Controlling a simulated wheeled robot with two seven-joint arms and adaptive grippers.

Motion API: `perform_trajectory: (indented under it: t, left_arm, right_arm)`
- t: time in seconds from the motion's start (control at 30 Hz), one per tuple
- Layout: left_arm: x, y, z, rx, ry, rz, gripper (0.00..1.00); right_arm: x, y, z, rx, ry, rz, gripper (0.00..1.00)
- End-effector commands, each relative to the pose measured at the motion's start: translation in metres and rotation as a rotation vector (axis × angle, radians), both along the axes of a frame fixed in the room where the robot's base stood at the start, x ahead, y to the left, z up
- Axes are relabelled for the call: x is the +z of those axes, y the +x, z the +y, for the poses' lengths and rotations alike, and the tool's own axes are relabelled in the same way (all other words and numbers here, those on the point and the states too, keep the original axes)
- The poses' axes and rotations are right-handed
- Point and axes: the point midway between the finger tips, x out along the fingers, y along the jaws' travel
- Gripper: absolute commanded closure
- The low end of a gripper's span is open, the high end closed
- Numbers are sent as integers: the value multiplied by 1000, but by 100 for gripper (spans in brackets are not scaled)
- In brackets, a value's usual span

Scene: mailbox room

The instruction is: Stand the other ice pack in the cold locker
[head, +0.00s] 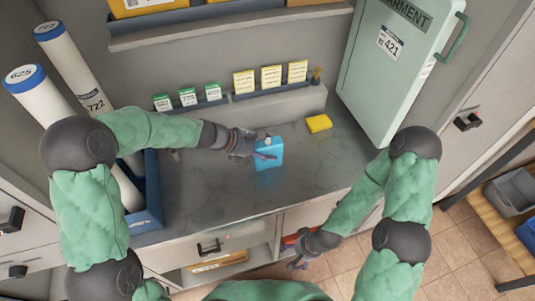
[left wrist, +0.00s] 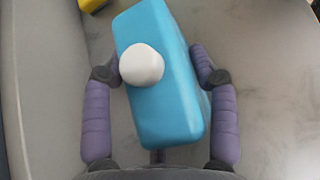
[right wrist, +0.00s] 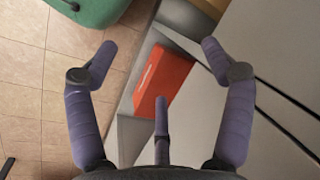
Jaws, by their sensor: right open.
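A blue ice pack (head: 268,153) with a white cap stands on the grey counter, near its middle. In the left wrist view the ice pack (left wrist: 165,85) fills the space between the fingers. My left gripper (head: 254,148) has its fingers on either side of the pack, seemingly touching it. My right gripper (head: 296,265) is open and empty, low in front of the counter. In the right wrist view its fingers are spread (right wrist: 160,60) above a compartment with a red box (right wrist: 163,80). I cannot tell which compartment is the cold locker.
A yellow block (head: 318,123) lies on the counter at the back right. A pale green garment case (head: 385,75) stands at the right. Tall white tubes (head: 70,60) stand in a blue bin (head: 150,205) at the left. The counter around the pack is mostly clear.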

Motion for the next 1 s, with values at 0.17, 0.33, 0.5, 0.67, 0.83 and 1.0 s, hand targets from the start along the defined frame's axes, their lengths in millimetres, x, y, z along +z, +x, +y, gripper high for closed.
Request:
perform_trajectory:
  t: [0.17,0.33,0.5,0.67,0.83,1.0]
  left_arm:
    - [0,0,0,-1,0,1,89]
    - [1,0,0,-1,0,1,89]
    - [11,0,0,-1,-1,0,89]
    - [29,0,0,-1,0,-2,89]
    - [57,-17,-5,-2,0,-3,89]
    - [91,-44,-14,-2,-2,-3,89]
  right_arm:
    - [0,0,0,0,0,0,18]
    - [1,0,0,0,0,0,18]
    - [8,0,0,0,0,0,18]
    - [21,0,0,0,0,0,18]
    - [34,0,0,0,0,0,18]
    - [50,0,0,0,0,0,18]
